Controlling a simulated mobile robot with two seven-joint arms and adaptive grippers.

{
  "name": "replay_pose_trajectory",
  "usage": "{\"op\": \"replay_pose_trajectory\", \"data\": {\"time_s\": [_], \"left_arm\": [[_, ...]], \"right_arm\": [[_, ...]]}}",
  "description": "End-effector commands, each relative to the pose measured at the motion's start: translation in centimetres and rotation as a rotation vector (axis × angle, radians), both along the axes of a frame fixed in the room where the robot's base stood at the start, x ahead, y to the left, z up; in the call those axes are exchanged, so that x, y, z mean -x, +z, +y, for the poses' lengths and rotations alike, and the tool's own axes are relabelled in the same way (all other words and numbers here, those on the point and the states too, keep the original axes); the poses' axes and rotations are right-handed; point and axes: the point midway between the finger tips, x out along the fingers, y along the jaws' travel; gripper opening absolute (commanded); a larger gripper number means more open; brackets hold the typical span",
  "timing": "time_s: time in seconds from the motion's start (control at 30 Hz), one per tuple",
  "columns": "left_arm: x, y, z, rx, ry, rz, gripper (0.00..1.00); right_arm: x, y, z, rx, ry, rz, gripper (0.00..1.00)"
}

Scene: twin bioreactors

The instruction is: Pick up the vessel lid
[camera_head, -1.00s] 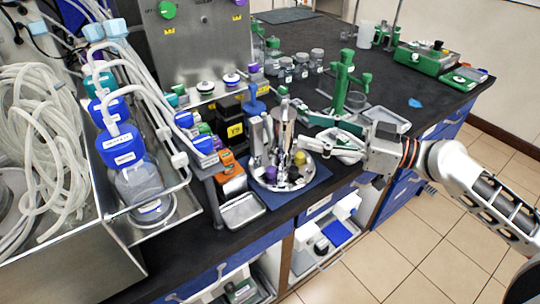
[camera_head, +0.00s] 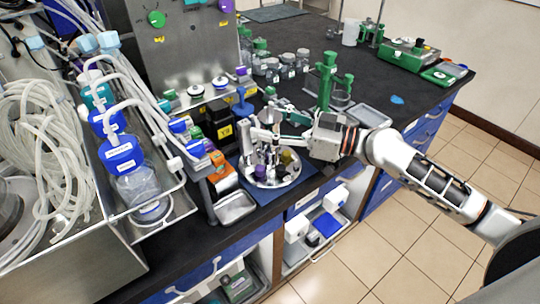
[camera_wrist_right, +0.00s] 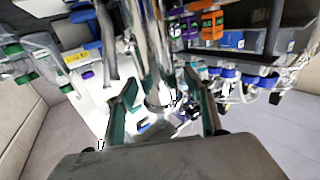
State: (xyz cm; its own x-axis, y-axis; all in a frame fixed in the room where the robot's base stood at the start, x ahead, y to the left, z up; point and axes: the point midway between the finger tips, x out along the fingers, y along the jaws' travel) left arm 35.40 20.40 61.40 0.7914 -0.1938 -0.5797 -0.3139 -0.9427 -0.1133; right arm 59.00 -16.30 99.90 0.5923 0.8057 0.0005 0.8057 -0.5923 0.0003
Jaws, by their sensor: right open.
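The vessel lid (camera_head: 292,177) is a round, shiny metal plate on a blue mat near the bench's front edge. Metal posts and ports with a purple and a yellow cap rise from it. My right gripper (camera_head: 276,127) reaches in from the right, above the lid and level with its upper fittings. In the right wrist view its two green-padded fingers (camera_wrist_right: 160,82) stand apart, with a shiny metal post (camera_wrist_right: 157,50) between them. I cannot tell whether either finger touches it. The gripper hides part of the lid's top. My left gripper is not in view.
A metal tray (camera_head: 235,208) lies left of the lid, beside orange and black modules. A green stand (camera_head: 325,80) and another tray (camera_head: 371,116) are behind my right arm. Blue-capped bottles (camera_head: 122,152) with tubing fill the left. The dark bench top behind has free room.

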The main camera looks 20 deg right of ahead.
Motion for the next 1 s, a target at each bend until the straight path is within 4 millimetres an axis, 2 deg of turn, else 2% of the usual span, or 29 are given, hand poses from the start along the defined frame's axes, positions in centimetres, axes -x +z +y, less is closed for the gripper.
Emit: {"op": "replay_pose_trajectory", "data": {"time_s": [0.13,0.3,0.33,0.4,0.43,0.77,1.0], "left_arm": [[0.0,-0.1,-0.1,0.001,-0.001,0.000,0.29],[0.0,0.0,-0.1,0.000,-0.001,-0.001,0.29],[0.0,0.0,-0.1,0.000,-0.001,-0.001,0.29],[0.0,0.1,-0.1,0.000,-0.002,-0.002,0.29],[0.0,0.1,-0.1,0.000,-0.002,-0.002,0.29],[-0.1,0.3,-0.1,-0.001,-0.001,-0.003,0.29],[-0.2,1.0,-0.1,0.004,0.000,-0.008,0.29]], "right_arm": [[0.0,-0.1,0.0,0.000,0.000,0.001,0.49],[0.0,-0.1,0.0,0.000,0.000,0.001,0.05],[0.0,-0.1,0.0,0.001,0.000,0.001,0.00],[0.0,-0.1,0.0,0.000,0.000,0.001,0.00],[-0.1,0.7,-0.1,-0.010,-0.003,-0.010,0.00],[-0.1,1.3,-0.1,-0.007,-0.003,-0.013,0.00],[-0.1,4.5,-0.1,-0.008,-0.002,-0.016,0.00]]}}
